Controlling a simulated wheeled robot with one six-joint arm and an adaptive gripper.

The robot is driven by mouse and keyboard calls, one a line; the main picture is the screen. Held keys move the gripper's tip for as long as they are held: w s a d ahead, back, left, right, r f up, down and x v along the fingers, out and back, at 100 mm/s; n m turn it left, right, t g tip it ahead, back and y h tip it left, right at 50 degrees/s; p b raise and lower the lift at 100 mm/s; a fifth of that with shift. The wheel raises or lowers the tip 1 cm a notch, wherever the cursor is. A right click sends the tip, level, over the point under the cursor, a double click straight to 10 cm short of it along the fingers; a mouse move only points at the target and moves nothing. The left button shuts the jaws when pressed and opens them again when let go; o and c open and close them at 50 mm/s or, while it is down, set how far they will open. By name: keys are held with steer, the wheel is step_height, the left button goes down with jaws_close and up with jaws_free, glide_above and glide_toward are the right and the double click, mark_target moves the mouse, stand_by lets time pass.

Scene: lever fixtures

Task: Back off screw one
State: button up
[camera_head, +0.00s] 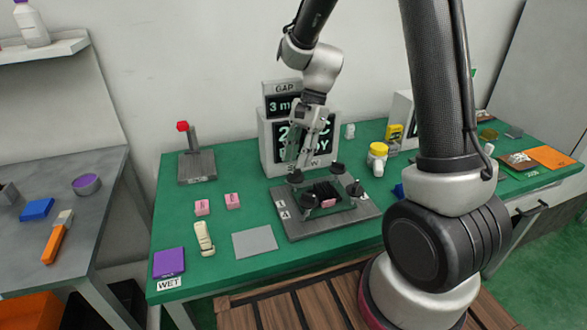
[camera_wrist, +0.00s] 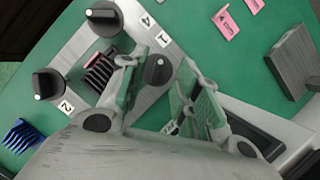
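The grey plate fixture (camera_head: 305,230) lies on the green table, with black screw knobs around a black finned block (camera_head: 322,188). In the wrist view, the knob by label 1 (camera_wrist: 158,68) shows between and beyond the fingertips. In the head view it appears as the back left knob (camera_head: 295,177). The knob by label 4 (camera_wrist: 103,15) and one near label 2 (camera_wrist: 47,83) also show. My gripper (camera_head: 301,160) points down over the plate's back left, its fingers (camera_wrist: 167,66) apart with nothing held. Contact with the knob is not visible. Another back knob (camera_head: 337,167) is hidden in the wrist view.
A display box (camera_head: 270,150) stands close behind the plate. A red-topped post (camera_head: 196,165) stands back left.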

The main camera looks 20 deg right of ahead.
mark_target(293, 172)
steer(key=x, duration=0.4)
jaws_close()
steer(key=n+g, duration=0.1)
steer(key=n, duration=0.2)
steer(key=shift+s+h, duration=0.1)
steer(key=shift+h, duration=0.3)
steer(key=shift+d, duration=0.1)
jaws_free()
steer(key=shift+r, duration=0.1)
